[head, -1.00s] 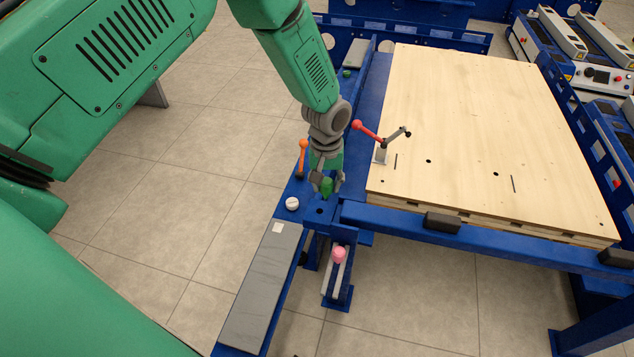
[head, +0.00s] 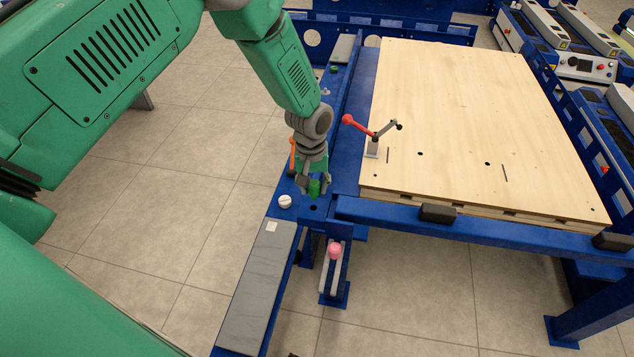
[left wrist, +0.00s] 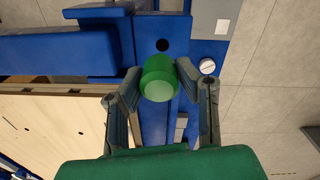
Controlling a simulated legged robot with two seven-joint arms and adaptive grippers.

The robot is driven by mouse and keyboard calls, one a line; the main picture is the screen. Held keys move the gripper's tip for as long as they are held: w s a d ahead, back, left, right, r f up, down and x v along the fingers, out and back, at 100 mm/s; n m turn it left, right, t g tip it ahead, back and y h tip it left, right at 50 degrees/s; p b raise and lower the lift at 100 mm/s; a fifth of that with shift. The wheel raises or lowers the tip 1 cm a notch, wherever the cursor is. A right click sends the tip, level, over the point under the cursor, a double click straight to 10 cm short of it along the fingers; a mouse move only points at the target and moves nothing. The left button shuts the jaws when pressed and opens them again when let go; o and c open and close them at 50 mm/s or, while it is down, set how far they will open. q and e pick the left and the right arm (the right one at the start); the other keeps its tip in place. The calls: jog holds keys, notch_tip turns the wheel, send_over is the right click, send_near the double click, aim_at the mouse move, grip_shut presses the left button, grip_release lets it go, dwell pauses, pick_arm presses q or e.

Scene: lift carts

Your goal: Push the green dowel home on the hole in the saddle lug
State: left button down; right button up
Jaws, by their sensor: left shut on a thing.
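My left gripper (head: 314,186) is shut on the green dowel (head: 314,188) over the blue rail. In the left wrist view the dowel (left wrist: 159,78) sits between the tips of my two fingers. The dark round hole (head: 314,208) in the blue saddle lug shows just in front of the dowel in the head view. The hole also shows in the left wrist view (left wrist: 162,45), open and empty, just beyond the dowel. The dowel is apart from the hole; its height above the lug is hard to tell. My right gripper is not in view.
A white round knob (head: 285,201) sits left of the hole. An orange-handled lever (head: 292,153) stands behind it. The wooden panel (head: 470,120) with a red-handled clamp (head: 359,127) lies to the right. A pink knob (head: 335,250) is below in front.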

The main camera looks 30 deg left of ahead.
pick_arm(q)
jog(key=shift+a+f+b, duration=0.25)
jog(key=shift+f+b, duration=0.05)
jog(key=shift+f, duration=0.35)
jog(key=shift+a+f+b, duration=0.25)
jog(key=shift+f, duration=0.35)
jog(key=shift+d+r+p, duration=0.3)
jog(key=shift+d, duration=0.6)
jog(key=shift+s+a+f, duration=0.1)
jog(key=shift+a+f, duration=0.1)
jog(key=shift+a, duration=0.35)
jog(key=shift+d+r, duration=0.1)
jog(key=shift+d, duration=0.45)
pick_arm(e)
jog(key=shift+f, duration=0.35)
pick_arm(q)
jog(key=shift+a, duration=0.6)
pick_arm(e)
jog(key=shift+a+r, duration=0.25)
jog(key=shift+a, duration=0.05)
pick_arm(q)
jog(key=shift+d, duration=0.1)
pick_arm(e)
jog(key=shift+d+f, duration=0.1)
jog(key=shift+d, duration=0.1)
